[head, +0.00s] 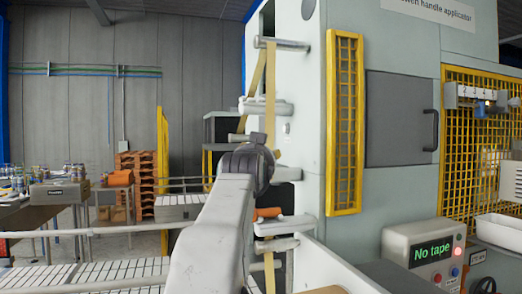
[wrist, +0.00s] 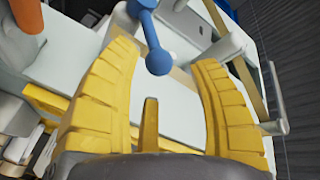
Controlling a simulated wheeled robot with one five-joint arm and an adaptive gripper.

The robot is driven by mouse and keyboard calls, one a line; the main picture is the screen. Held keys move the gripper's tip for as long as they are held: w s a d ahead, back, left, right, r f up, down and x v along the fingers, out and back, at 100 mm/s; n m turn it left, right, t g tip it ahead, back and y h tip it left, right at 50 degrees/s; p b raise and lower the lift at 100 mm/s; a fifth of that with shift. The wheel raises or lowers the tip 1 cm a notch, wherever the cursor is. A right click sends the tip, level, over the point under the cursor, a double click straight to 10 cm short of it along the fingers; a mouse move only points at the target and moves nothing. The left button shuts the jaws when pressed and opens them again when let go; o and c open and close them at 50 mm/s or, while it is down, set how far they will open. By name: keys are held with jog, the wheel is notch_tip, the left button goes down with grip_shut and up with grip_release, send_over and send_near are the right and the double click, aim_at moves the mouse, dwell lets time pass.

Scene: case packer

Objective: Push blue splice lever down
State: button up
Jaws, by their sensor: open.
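The blue splice lever (wrist: 152,38) shows at the top of the wrist view. It is a thin bar with a round knob at its lower end and a thicker blue hub at its top. My gripper (wrist: 166,56) is open, with its two yellow fingers spread to the left and right of the knob. The knob appears between the fingertips; I see no clear contact, and the depth between them is hard to judge. In the head view my arm reaches up to the tape rollers, and it hides the lever and the fingers there.
Brownish tape (head: 270,85) runs over pale rollers (head: 265,108) beside the grey machine. A yellow mesh guard (head: 344,125) stands at right. A control box (head: 425,252) reads "No tape" with a red light. An orange part (wrist: 24,14) is at the wrist view's upper left.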

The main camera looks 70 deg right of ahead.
jog(key=shift+p+x, duration=0.9)
jog(key=shift+x, duration=0.85)
grip_shut()
